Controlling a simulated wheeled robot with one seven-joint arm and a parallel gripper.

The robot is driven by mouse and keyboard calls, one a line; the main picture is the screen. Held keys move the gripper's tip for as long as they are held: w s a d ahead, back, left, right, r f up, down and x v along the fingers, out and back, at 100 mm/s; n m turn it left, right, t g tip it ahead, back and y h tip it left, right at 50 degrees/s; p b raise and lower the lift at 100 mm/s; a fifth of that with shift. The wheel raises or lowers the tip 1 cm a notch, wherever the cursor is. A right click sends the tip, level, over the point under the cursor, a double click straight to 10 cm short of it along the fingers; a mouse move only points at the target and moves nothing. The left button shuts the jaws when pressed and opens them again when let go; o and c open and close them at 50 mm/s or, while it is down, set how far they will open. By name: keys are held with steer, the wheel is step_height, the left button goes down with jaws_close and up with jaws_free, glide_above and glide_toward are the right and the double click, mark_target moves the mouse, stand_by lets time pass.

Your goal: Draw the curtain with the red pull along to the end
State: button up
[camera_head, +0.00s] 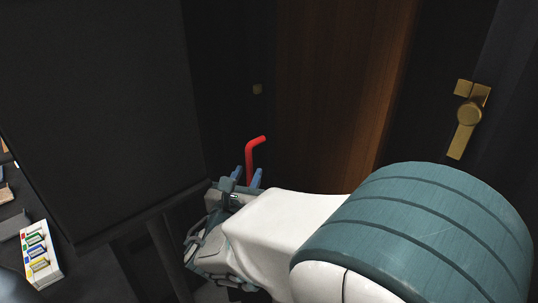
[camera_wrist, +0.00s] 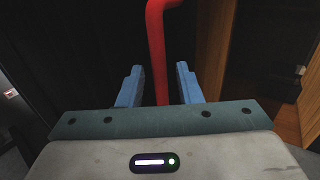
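The red pull (camera_head: 250,160) is a bent red bar, upright with its top turned to the right, in front of dark panels in the head view. In the wrist view the red pull (camera_wrist: 157,50) runs down between the two blue fingers. My gripper (camera_head: 246,178) is open, with one finger on each side of the pull and a gap to both. The wrist view also shows my gripper (camera_wrist: 160,85) with its fingers apart. The curtain is hard to tell from the dark surfaces around the pull. The lower end of the pull is hidden behind my gripper.
A brown wooden panel (camera_head: 335,90) stands right of the pull. A brass latch (camera_head: 467,115) is on the dark frame at the far right. A large black panel (camera_head: 95,110) fills the left. A white box of colourful items (camera_head: 40,254) sits at lower left.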

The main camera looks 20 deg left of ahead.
steer(key=shift+w+a, duration=0.1)
steer(key=shift+w, duration=1.2)
jaws_close()
steer(key=shift+f, duration=0.1)
